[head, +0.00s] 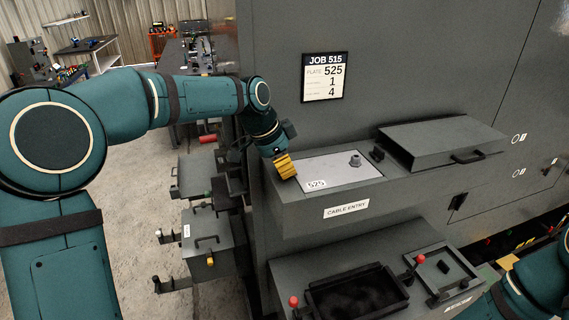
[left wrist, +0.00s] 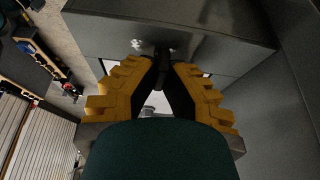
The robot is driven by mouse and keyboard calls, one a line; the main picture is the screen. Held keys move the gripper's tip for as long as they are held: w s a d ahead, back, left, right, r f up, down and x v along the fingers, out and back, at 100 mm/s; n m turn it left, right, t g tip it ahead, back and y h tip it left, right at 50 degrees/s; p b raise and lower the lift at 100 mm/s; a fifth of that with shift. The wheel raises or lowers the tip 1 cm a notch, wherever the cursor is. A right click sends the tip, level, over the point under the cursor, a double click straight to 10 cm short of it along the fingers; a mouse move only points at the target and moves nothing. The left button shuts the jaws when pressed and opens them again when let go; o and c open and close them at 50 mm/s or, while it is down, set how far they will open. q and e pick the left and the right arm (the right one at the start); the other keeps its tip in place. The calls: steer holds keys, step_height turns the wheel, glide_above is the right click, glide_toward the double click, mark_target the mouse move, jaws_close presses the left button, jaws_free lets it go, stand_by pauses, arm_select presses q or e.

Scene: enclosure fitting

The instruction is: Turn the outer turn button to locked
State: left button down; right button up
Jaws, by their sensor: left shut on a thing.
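A light grey plate marked 525 (head: 335,170) lies on top of the grey cable entry box (head: 300,205). My left gripper (head: 286,168), with yellow stepped fingers, is at the plate's left end. In the left wrist view its fingertips (left wrist: 160,64) close on a small dark piece, the outer turn button (left wrist: 162,66). The fingers hide the button in the head view, and its turned angle cannot be made out. A second small black turn button (head: 377,153) stands at the plate's right end. Part of my right arm shows at lower right; its gripper is not seen.
A raised grey lid with a handle (head: 440,146) stands right of the plate. A job sign (head: 323,77) hangs on the wall behind. Below are a dark open tray (head: 358,296) and red-knobbed levers (head: 420,259). Grey boxes with handles (head: 207,243) stand left of the enclosure.

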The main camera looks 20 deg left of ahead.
arm_select(q)
steer(key=shift+f, duration=0.15)
stand_by(0.3)
steer(key=c, duration=1.1)
jaws_free()
steer(key=shift+o, duration=0.2)
steer(key=v, duration=1.2)
steer(key=shift+w, duration=0.1)
